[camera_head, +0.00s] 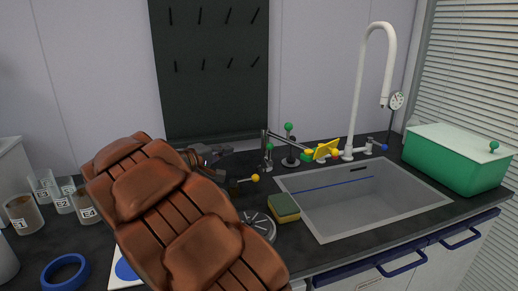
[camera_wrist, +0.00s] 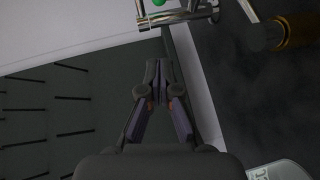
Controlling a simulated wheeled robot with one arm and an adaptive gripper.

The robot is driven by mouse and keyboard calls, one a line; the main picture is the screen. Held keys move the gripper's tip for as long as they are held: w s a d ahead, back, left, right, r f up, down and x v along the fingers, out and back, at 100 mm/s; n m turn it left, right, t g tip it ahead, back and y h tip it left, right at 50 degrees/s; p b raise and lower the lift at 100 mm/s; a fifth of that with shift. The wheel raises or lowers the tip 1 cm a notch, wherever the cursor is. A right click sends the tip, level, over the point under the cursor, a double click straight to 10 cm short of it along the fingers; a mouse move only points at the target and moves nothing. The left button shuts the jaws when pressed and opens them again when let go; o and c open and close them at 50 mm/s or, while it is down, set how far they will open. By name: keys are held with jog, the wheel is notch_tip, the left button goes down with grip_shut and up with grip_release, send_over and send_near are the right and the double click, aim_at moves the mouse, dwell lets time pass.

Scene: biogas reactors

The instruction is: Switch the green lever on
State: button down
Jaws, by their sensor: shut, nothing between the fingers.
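Two green ball knobs show on the metal fittings behind the sink in the head view: one green lever knob (camera_head: 288,127) stands higher on a post, another green knob (camera_head: 269,147) sits lower to its left. I cannot tell which is the task's lever. In the wrist view a green knob (camera_wrist: 158,2) is cut by the top edge, above a metal tap fitting (camera_wrist: 178,17). My gripper (camera_wrist: 157,66) is shut and empty, with its tips below that fitting in the picture and apart from it. In the head view my gripper is partly hidden behind my brown arm.
A yellow-knobbed valve (camera_head: 255,178), a sponge (camera_head: 284,207) and a white faucet (camera_head: 362,90) surround the sink (camera_head: 360,200). A green box (camera_head: 455,160) stands right. Labelled beakers (camera_head: 62,195) and a blue ring (camera_head: 65,272) are left. A dark pegboard (camera_head: 210,100) hangs behind.

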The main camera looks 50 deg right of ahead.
send_near(270, 154)
jog(key=w+d+r, duration=0.2)
jog(key=w+r, duration=0.1)
jog(key=w, duration=0.2)
jog(key=shift+s+d+f+p, duration=0.2)
jog(key=shift+s+d, duration=0.2)
jog(key=shift+d, duration=0.25)
jog(key=shift+s+d+f+p, duration=0.15)
jog(key=shift+s+d, duration=0.3)
jog(key=shift+d, duration=0.25)
jog(key=shift+s+d+f+p, duration=0.1)
jog(key=shift+s+d+f, duration=0.1)
jog(key=shift+s+d, duration=0.35)
jog(key=shift+w+d, duration=0.1)
jog(key=shift+w, duration=0.05)
jog(key=shift+s+d+r+m+t+y, duration=0.15)
jog(key=shift+s+d+m+y, duration=0.15)
jog(key=shift+d+y, duration=0.25)
jog(key=shift+s+d+r+m+t+y, duration=0.1)
jog(key=shift+s+d+r+m+y, duration=0.2)
jog(key=shift+y, duration=0.4)
jog(key=shift+s+d+r+m+t+y, duration=0.1)
jog(key=shift+d+m+y, duration=0.2)
jog(key=shift+d+y, duration=0.25)
jog(key=shift+a, duration=0.1)
